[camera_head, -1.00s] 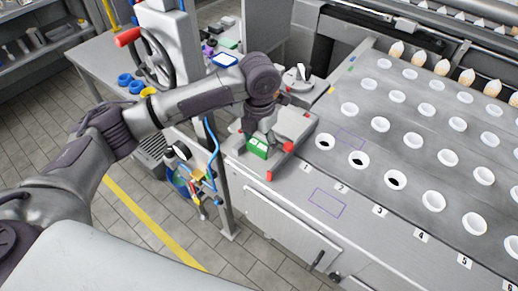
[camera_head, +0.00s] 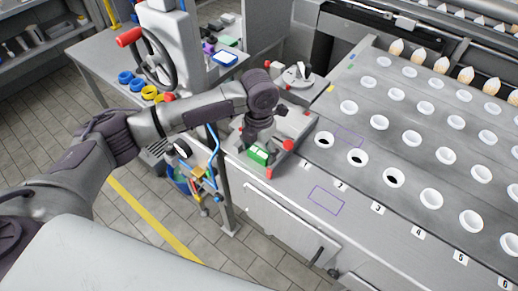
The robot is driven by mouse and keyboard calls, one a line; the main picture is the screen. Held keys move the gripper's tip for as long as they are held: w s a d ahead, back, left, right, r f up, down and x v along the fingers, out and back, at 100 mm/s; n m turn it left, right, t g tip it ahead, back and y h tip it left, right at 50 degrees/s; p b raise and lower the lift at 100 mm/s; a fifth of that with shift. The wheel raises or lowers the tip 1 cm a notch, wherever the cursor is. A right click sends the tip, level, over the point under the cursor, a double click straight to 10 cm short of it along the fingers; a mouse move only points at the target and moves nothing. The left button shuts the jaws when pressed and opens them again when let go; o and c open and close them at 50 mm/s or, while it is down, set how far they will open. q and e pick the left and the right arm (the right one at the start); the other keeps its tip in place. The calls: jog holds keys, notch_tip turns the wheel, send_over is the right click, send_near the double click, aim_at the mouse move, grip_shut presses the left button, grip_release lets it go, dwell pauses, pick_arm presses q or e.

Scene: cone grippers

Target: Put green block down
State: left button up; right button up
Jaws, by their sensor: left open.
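The green block (camera_head: 258,154) has a white patch on its face. It sits low on the grey fixture (camera_head: 284,152) with red knobs, at the left end of the machine top. My left gripper (camera_head: 256,141) reaches down right above and behind the block. Its jaws are open; the fingertips are small and partly hidden, so I cannot see whether they touch the block. My right gripper is not in view.
The machine top (camera_head: 400,190) with rows of white cups lies to the right. A purple outlined rectangle (camera_head: 326,199) on its front is bare. A grey table (camera_head: 90,62) with coloured rings and a handwheel (camera_head: 148,60) stands at the left.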

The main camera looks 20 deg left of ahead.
aim_at(259, 152)
pick_arm(q)
notch_tip(259, 152, up, 12)
jog(key=b, duration=0.2)
jog(key=shift+r, duration=0.2)
dwell(1.2)
